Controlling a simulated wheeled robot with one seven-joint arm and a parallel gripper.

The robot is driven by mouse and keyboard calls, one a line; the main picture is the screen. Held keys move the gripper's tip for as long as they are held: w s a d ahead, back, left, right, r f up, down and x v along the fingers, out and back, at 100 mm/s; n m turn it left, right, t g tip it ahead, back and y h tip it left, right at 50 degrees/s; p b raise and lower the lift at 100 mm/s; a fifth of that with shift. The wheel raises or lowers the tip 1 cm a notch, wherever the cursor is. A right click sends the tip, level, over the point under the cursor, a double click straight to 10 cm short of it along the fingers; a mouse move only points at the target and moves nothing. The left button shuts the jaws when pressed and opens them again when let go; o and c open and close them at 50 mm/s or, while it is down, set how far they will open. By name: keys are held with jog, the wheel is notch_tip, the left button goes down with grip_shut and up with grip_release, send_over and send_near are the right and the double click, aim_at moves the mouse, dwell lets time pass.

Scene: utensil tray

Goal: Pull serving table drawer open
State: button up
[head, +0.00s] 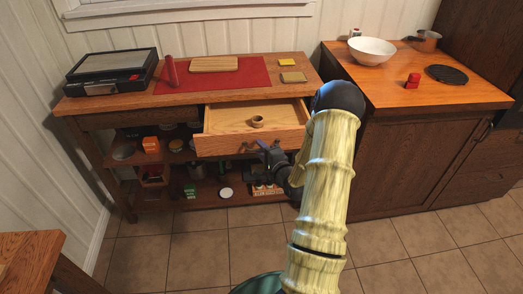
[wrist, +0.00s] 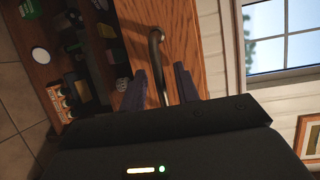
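The serving table (head: 125,101) is wooden and stands against the back wall. Its drawer (head: 240,145) is pulled out, with the inside showing and a small round wooden item (head: 257,121) in it. My gripper (head: 270,150) is at the drawer front. In the wrist view the metal bar handle (wrist: 154,45) runs between the two dark fingers of my gripper (wrist: 160,72). The fingers are apart, with a visible gap beside the handle. Contact with the handle cannot be made out. In the head view the handle is hidden by my gripper.
The tabletop holds a black appliance (head: 112,77), a red mat (head: 200,82) and a wooden board (head: 214,64). Jars and boxes sit on the shelves below. A cabinet (head: 420,160) with a white bowl (head: 372,51) stands at the right. Another wooden table corner (head: 28,255) is at lower left.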

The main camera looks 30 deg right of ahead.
jog(key=s+r+p, duration=0.1)
jog(key=s+p, duration=0.3)
jog(key=s, duration=1.3)
jog(key=shift+s+a+r+p, duration=0.15)
jog(key=shift+a+r+p, duration=0.2)
jog(key=shift+p, duration=0.05)
